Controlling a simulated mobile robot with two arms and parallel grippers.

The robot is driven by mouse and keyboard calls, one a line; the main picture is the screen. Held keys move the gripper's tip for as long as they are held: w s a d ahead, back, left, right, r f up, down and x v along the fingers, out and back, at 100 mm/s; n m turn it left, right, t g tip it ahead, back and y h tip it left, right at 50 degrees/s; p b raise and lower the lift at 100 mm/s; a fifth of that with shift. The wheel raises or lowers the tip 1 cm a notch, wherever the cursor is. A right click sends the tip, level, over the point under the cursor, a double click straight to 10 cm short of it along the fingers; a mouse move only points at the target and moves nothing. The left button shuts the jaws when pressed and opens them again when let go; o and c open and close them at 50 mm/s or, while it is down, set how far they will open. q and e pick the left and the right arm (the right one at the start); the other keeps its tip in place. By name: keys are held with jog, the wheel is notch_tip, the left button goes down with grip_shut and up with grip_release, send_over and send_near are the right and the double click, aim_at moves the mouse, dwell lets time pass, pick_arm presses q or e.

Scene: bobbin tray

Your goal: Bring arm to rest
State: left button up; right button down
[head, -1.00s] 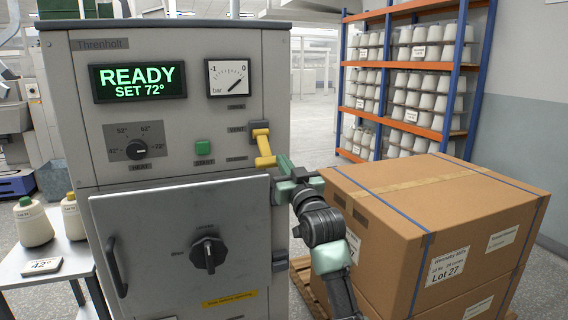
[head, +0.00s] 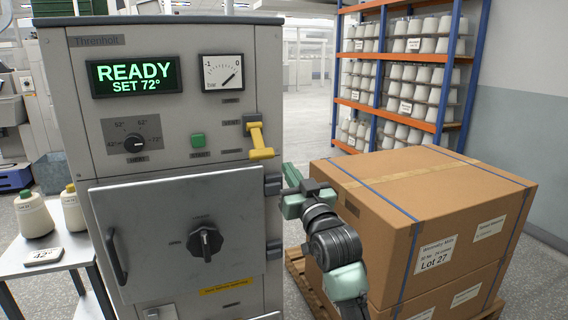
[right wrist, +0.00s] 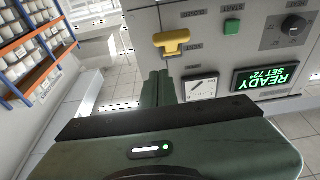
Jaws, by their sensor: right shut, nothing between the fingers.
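My right arm comes up from the bottom in the head view. Its green gripper (head: 286,190) is beside the right edge of the grey machine (head: 180,160), below the yellow lever (head: 258,140) and apart from it. In the right wrist view the two green fingers (right wrist: 158,86) lie together, empty. The yellow lever (right wrist: 172,42) shows beyond the fingertips there. The display (head: 138,78) reads READY, SET 72°, and the gauge (head: 222,72) needle points near 0. The machine's door (head: 160,240) is closed. My left gripper is not in view.
A large cardboard box (head: 430,190) on a pallet (head: 296,262) stands close to the right of my arm. A shelf rack (head: 440,120) of cones is behind. A white side table (head: 50,262) with yarn cones (head: 33,214) is at left. Open floor lies between machine and rack.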

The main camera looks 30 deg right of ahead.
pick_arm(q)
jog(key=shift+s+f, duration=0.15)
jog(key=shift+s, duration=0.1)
pick_arm(e)
jog(key=shift+v, duration=0.9)
jog(key=shift+f, duration=0.1)
